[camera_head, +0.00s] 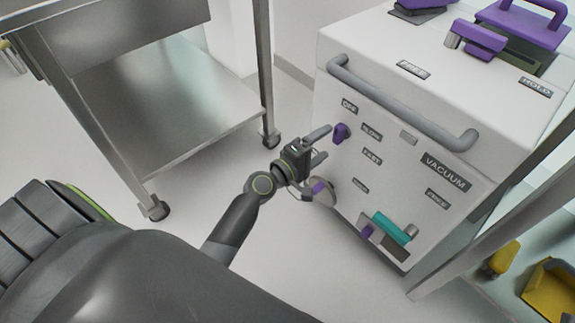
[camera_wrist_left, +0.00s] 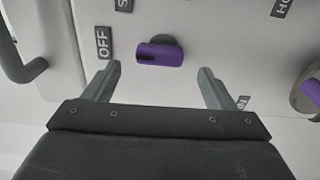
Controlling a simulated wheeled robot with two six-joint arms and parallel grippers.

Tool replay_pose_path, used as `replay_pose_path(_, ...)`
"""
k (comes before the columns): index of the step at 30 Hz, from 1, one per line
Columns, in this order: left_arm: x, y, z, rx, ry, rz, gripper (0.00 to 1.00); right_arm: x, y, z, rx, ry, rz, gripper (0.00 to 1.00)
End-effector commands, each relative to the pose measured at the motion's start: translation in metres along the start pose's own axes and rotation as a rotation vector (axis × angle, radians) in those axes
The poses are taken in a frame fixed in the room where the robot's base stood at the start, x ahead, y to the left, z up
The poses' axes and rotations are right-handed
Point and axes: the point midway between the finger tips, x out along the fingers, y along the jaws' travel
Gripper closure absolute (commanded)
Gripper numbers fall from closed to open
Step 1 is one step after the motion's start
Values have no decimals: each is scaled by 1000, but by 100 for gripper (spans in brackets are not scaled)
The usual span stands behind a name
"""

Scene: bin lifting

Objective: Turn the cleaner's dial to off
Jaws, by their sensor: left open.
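The cleaner (camera_head: 400,100) is a white box with a grey handle bar and labels on its front. Its purple dial (camera_head: 341,132) sits near the front's left edge, close to the OFF label (camera_head: 349,106). In the left wrist view the dial (camera_wrist_left: 165,54) lies crosswise, with a dark mark on its left end, the side of the OFF label (camera_wrist_left: 104,42). My left gripper (camera_head: 320,146) is open and empty in front of the dial. In the left wrist view its fingers (camera_wrist_left: 157,72) stand to either side, just short of the dial, with no contact visible. My right gripper is out of view.
A second purple knob on a round disc (camera_head: 327,194) sits below the gripper. A teal and purple part (camera_head: 393,228) is lower on the front. A steel cart (camera_head: 165,110) stands at left, and a metal post (camera_head: 495,222) at right. Pale floor lies between.

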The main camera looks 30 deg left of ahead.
Motion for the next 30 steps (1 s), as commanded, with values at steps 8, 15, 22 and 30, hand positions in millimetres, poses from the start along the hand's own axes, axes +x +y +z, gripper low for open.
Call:
replay_pose_path(8,-65,-2,0,1,1,-4,22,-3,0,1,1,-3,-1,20)
replay_pose_path(15,-112,-2,0,0,1,-4,22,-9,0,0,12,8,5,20)
replay_pose_path(22,-135,-1,0,0,1,-1,22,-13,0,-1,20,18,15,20)
replay_pose_path(30,-139,0,0,-2,1,0,22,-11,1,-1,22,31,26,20)
